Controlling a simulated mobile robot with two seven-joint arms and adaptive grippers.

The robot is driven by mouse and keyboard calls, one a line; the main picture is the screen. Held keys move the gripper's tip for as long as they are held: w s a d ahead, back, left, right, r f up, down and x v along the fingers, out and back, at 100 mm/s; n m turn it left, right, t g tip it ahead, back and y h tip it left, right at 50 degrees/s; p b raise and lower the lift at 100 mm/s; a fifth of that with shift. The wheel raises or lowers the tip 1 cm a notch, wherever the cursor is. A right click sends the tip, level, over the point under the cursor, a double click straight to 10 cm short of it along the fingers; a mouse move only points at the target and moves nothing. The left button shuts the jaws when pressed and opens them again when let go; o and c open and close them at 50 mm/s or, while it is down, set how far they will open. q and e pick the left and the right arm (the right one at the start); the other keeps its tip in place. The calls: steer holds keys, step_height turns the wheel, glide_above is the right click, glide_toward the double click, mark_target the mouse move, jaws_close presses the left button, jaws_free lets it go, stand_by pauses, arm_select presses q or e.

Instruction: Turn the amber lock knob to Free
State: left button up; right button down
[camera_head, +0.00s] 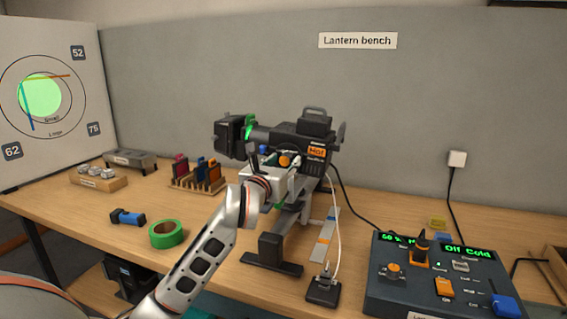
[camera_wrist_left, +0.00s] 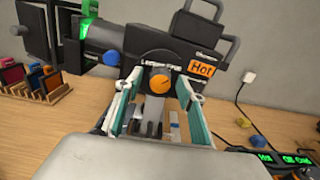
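The amber lock knob (camera_wrist_left: 159,85) is on the near side of the black lantern (camera_head: 290,138), below a small blurred label that seems to end in "Free". In the wrist view its pointer mark slants up to the right. The knob also shows in the head view (camera_head: 285,160), just above my gripper. My left gripper (camera_wrist_left: 160,100) is open and faces the knob, one finger on each side of it in the picture. I cannot tell whether either finger touches it. My right gripper is not in view.
A blue knob (camera_wrist_left: 110,58) is left of the amber one. An orange "Hot" tag (camera_head: 317,151) marks the lantern. A cable hangs beside the stand. A fader console (camera_head: 400,290) is at right; green tape (camera_head: 167,234) and a blue-black tool (camera_head: 127,217) lie at left.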

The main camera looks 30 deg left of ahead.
arm_select(q)
steer(key=shift+s, duration=0.1)
steer(key=v, duration=1.2)
stand_by(0.4)
